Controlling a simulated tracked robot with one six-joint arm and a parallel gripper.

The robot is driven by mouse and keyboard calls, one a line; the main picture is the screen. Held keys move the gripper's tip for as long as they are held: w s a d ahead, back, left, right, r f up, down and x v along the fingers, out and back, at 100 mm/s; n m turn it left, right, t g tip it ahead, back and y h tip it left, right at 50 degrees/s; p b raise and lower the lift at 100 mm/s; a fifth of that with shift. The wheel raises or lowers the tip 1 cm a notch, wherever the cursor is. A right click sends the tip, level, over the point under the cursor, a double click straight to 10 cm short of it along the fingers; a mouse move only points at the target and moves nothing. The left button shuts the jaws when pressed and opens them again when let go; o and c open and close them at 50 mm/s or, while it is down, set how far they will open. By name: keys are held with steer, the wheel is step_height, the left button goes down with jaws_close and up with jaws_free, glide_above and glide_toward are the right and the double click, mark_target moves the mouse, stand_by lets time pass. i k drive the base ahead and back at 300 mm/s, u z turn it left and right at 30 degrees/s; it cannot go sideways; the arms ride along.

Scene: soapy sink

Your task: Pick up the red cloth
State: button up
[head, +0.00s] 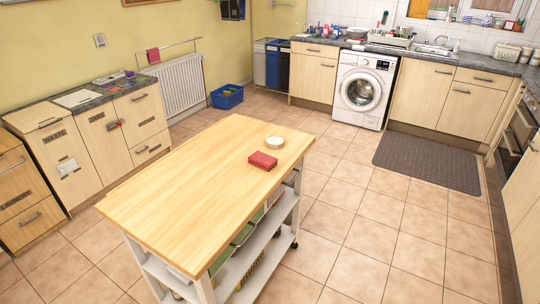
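A red folded item, flat and rectangular like a folded cloth (263,160), lies on the wooden top of the kitchen trolley (190,185), near its far right edge. A second, darker red cloth (153,56) hangs on the rail above the radiator at the back left. My gripper is not in this view, and nothing is seen touching either red item.
A small round cream dish (274,142) sits just behind the red folded item, close to the trolley's far edge. The rest of the trolley top is bare. A dark mat (427,163) lies on the tiled floor before the washing machine (363,90) and cabinets. A blue crate (227,96) stands by the radiator (180,86).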

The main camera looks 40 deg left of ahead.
mark_target(260, 160)
steer(key=i, duration=2.4)
steer(key=u, duration=2.75)
